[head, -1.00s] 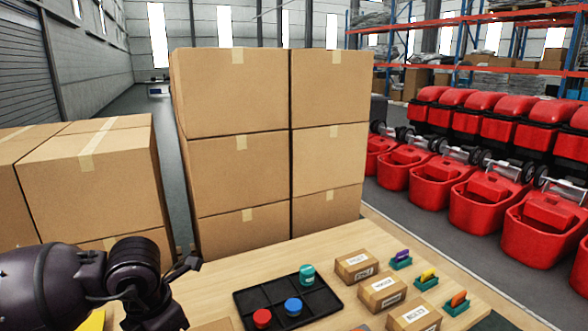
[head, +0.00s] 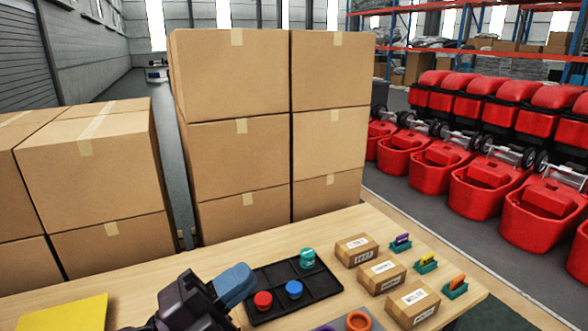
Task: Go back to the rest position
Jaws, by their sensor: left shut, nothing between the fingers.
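My left gripper (head: 236,283) is at the bottom of the head view, over the near part of the wooden table (head: 130,283). Its blue fingertips are together and empty, pointing up and to the right. They overlap the left edge of the black divided tray (head: 322,288) in the picture; I cannot tell the height between them. The tray holds a red round piece (head: 263,300), a blue one (head: 294,289) and a teal one (head: 307,258). My right gripper is not in view.
Small labelled boxes (head: 381,274) and coloured pieces on teal bases (head: 425,263) stand right of the tray. An orange ring (head: 358,321) is at the bottom edge. A yellow sheet (head: 64,313) lies at left. Large cartons (head: 235,150) stack behind; red scrubber tanks (head: 484,187) line the right.

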